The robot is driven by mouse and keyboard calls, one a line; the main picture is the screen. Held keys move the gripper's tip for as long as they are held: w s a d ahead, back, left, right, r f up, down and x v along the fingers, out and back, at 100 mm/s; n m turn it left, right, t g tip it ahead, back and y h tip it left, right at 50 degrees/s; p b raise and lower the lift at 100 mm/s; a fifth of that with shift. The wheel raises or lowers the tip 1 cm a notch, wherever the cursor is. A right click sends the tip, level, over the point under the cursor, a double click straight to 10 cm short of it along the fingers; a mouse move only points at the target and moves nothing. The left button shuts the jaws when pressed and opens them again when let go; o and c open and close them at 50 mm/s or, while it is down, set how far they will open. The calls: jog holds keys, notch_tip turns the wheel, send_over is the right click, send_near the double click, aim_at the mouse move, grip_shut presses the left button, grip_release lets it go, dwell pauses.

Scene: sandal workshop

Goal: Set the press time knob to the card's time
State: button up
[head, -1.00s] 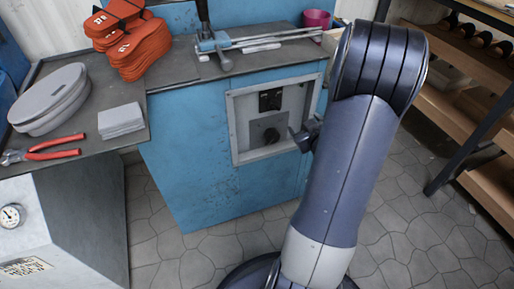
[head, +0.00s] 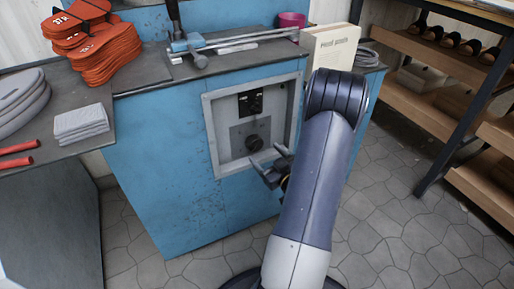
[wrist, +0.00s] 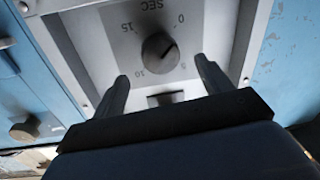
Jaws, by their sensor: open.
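The press time knob (head: 254,143) is a dark round knob on a grey plate in the blue press's recessed panel. In the wrist view the knob (wrist: 160,53) has dial marks including 0, 10 and 15, with SEC above. My gripper (head: 270,158) is open and empty, just in front of the panel, below and right of the knob. In the wrist view my gripper's fingers (wrist: 162,72) are spread below the knob, apart from it. I cannot make out a card with a time.
A black switch unit (head: 250,103) sits above the knob. The panel's raised grey frame (head: 208,140) surrounds both. Orange sole pieces (head: 92,50) are stacked at the left.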

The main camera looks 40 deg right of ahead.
aim_at(257, 146)
jog(key=w, duration=0.3)
jog(key=w+b, duration=0.1)
jog(key=w, duration=0.1)
jog(key=shift+w+d, duration=0.35)
jog(key=shift+d, duration=0.05)
jog(key=shift+c, duration=0.3)
jog(key=c, duration=0.9)
